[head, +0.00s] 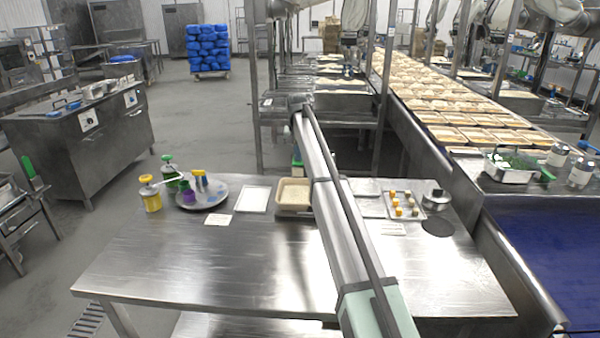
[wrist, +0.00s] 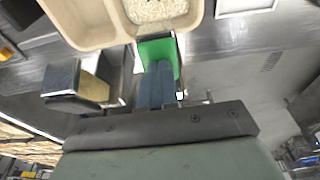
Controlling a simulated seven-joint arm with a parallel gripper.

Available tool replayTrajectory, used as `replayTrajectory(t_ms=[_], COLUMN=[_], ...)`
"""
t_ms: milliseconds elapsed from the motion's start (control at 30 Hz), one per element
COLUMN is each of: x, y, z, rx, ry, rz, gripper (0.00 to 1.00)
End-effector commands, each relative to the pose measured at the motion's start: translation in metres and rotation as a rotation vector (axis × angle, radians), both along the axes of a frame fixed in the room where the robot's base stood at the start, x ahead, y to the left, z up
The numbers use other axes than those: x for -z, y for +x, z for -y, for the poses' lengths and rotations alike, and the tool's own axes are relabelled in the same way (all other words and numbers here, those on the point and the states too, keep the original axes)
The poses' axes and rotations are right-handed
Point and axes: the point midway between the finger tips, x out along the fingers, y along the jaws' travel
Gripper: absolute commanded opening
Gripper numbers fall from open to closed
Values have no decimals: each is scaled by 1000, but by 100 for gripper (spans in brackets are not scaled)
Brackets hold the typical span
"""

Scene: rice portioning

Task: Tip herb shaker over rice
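A beige tray (head: 293,209) stands on the steel table beside my arm. It also shows at the top of the wrist view (wrist: 84,32), with rice (wrist: 155,8) in one compartment and the compartment to its left looking empty. My gripper (wrist: 160,72) has its bluish fingers close together on a green object (wrist: 172,47), which looks like the herb shaker, beside the rice compartment's edge. Only a small green and white part (head: 297,160) shows in the head view, behind my arm. The shaker's tilt and its outlet are hard to tell. No herbs show on the visible rice.
A round tray (head: 215,200), a yellow bottle (head: 150,197) and a green bottle (head: 170,175) stand at the table's left. A white tray (head: 253,199) lies left of the beige tray. A tray of small pieces (head: 388,211) and a metal pot (head: 436,201) stand right. The table's front is clear.

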Motion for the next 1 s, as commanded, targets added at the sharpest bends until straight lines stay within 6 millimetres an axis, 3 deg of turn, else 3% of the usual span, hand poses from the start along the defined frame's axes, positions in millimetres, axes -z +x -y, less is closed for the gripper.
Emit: replayTrajectory(t_ms=[1000], x=[-51], y=[16], z=[0], rx=[0], ry=[0], rz=[2], gripper=[0])
